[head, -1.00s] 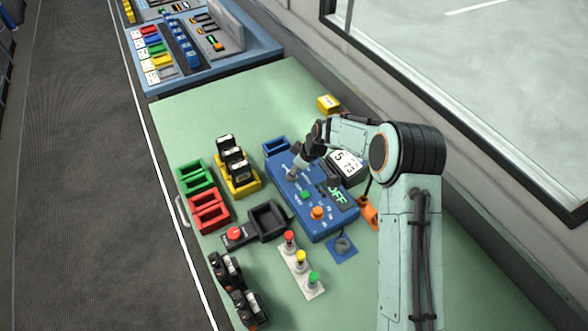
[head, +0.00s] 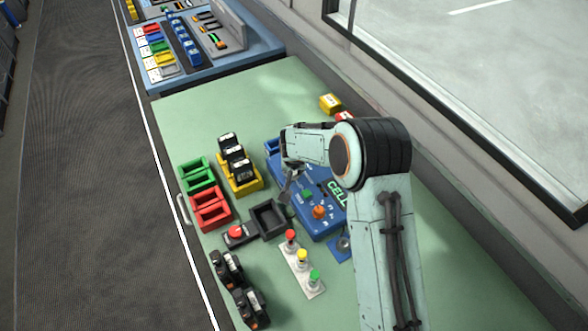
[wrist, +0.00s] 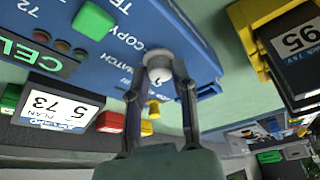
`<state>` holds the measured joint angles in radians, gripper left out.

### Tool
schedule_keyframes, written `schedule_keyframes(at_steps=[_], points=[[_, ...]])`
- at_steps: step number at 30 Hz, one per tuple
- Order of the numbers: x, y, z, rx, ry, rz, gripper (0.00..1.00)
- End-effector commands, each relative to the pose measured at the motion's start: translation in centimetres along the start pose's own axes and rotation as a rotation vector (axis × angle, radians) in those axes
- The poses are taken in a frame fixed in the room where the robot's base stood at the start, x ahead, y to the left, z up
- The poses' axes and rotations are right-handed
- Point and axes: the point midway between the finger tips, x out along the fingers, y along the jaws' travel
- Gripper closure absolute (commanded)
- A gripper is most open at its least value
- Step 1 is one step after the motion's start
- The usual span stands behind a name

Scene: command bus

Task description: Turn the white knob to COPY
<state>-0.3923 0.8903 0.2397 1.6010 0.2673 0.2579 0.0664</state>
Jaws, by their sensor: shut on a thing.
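The white knob (wrist: 158,60) sits on the blue control box (wrist: 190,22) in the wrist view, close to the printed words COPY and WATCH. My gripper (wrist: 160,78) has a finger on either side of the knob and is shut on it. Which word the knob points to cannot be told. In the head view my gripper (head: 290,188) is at the left side of the blue box (head: 316,228), and my arm hides much of the box and the knob. The box's display (head: 338,190) shows green letters starting CELL.
A green button (head: 307,195) and an orange knob (head: 319,212) are on the box. A yellow tray of black devices (head: 245,182) stands left of it, a black tray (head: 268,218) in front. A red, yellow and green button strip (head: 302,262) lies nearer.

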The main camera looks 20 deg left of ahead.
Motion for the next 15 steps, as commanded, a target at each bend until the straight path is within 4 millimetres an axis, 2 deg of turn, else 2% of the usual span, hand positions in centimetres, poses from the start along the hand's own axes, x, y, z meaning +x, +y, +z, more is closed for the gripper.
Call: schedule_keyframes(at_steps=[15], points=[[0.14,-0.42,-0.02,0.453,-0.002,0.188,1.0]])
